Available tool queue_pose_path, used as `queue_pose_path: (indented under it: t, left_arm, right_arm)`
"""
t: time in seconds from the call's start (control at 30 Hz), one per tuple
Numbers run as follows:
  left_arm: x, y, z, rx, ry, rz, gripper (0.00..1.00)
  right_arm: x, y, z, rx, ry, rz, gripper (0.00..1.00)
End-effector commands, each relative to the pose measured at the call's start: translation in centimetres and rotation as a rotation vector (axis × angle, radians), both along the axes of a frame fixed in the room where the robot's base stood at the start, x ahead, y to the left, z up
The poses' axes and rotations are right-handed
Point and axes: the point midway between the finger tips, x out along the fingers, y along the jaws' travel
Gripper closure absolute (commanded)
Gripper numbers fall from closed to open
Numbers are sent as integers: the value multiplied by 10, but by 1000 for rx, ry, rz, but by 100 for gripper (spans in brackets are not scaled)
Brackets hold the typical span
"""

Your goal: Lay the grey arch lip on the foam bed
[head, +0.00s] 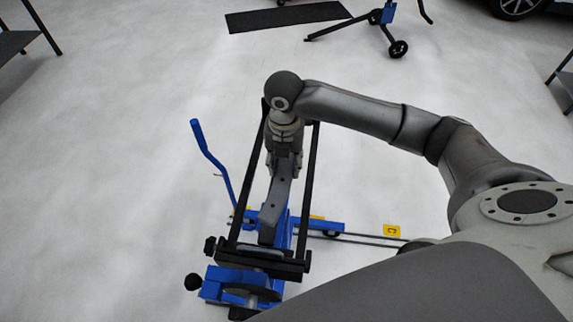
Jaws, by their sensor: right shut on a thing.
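My right gripper (284,165) is at the centre of the head view, reached by my arm from the right, and points down between two black bars. It is shut on a long grey piece, which looks like the grey arch lip (274,208). This piece slants down from the fingers over a blue stand (240,279); I cannot tell if its lower end touches the stand. A flat black pad (287,17) lies at the top of the view; I cannot tell if it is the foam bed. My left gripper is not in view.
The blue stand has a tall blue lever (213,158) and dark clamps and knobs. A yellow tag (392,231) lies beside its rail. The pale floor between is clear.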

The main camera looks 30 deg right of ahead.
Motion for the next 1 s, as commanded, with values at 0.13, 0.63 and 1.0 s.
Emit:
queue_pose_path:
  t: [0.13,0.63,1.0]
  left_arm:
    - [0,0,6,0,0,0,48]
    - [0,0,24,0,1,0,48]
    - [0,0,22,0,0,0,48]
  right_arm:
    - [12,-9,-17,2,-1,-1,90]
    - [20,-16,-60,1,-3,1,90]
    - [20,-16,-64,1,-3,1,55]
